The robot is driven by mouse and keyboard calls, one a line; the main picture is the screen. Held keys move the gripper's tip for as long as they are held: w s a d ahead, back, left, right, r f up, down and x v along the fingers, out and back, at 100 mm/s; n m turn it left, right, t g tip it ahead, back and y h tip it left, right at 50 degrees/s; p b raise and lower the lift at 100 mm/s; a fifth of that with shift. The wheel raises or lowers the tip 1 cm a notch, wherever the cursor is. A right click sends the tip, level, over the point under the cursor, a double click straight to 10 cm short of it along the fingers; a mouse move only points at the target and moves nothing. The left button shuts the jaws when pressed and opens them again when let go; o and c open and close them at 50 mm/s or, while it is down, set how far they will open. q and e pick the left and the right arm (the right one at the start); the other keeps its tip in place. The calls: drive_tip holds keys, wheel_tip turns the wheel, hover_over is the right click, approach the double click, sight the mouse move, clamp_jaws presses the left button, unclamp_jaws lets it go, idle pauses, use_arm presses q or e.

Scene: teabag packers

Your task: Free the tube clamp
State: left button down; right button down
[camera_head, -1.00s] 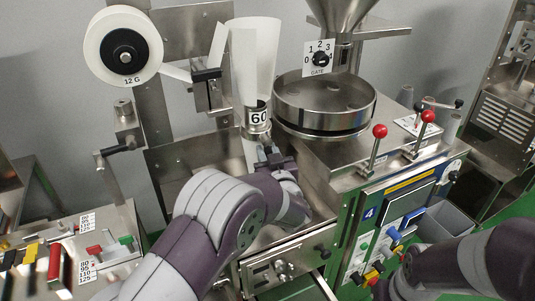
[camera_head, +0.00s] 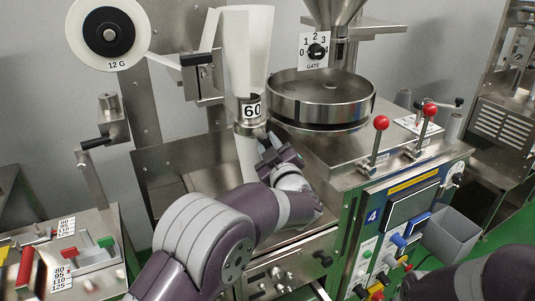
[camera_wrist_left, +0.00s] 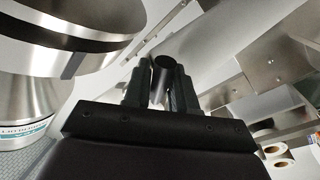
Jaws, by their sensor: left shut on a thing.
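The forming tube with its "60" label (camera_head: 251,111) stands upright at the machine's middle. A metal collar, seemingly the tube clamp (camera_head: 248,128), sits around it just under the label. My left gripper (camera_head: 270,147) is just right of and below this collar. In the left wrist view, the left gripper (camera_wrist_left: 162,82) is shut on a short dark cylindrical handle (camera_wrist_left: 163,66), seen end-on between its fingers. How this handle joins the collar is hidden. My right arm shows at the lower right, but its gripper is out of view.
A round steel pan (camera_head: 320,100) stands close right of the tube. Two red-knobbed levers (camera_head: 381,123) rise farther right. A paper reel (camera_head: 107,33) hangs at upper left, its web running to the white paper former (camera_head: 247,50). A grey bin (camera_head: 451,235) hangs at the right.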

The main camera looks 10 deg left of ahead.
idle(0.3)
use_arm(q)
drive_tip(key=c, duration=1)
unclamp_jaws()
drive_tip(key=shift+c, duration=0.2)
drive_tip(key=shift+d, duration=0.1)
drive_tip(key=b+v, duration=0.1)
drive_tip(key=v, duration=1.1)
drive_tip(key=shift+s+b, duration=0.35)
